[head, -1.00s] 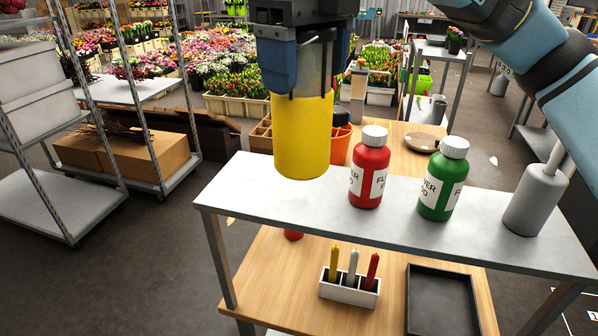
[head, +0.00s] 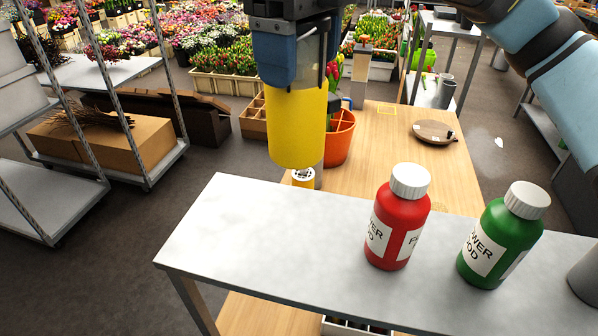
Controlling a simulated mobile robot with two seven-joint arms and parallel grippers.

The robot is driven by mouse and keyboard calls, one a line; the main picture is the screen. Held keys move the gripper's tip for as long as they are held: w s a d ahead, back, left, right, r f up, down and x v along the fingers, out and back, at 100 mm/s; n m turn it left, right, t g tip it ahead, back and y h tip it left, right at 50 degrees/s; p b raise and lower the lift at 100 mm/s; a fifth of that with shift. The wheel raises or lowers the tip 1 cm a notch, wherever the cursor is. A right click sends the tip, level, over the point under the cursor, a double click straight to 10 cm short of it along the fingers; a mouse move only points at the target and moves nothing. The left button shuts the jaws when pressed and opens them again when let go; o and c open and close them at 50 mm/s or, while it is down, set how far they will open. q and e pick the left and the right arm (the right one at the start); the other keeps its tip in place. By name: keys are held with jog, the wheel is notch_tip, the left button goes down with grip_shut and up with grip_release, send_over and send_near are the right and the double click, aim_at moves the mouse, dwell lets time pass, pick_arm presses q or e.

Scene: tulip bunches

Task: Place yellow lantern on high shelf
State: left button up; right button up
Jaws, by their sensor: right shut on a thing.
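The yellow lantern (head: 297,128) hangs upright in my right gripper (head: 292,62), which is shut on its upper part. The high shelf is the grey top (head: 270,235) of the stand in front. The lantern's lower end shows just above the shelf's far edge in the picture, with a gap between them; its exact height over the shelf is hard to judge. My left gripper is not in view.
A red bottle (head: 398,218) and a green bottle (head: 503,236) stand on the shelf's right part; its left part is bare. Behind are a wooden table (head: 385,150), an orange pot (head: 338,138) and a small white-topped item (head: 303,175). A metal rack (head: 165,85) stands left.

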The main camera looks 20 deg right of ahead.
aim_at(301, 88)
notch_tip(301, 88, down, 16)
jog(key=shift+w+d, duration=0.15)
jog(key=shift+p, duration=0.3)
jog(key=o, duration=1.1)
jog(key=shift+f, duration=0.1)
notch_tip(301, 88, up, 12)
jog(key=shift+r, duration=0.15)
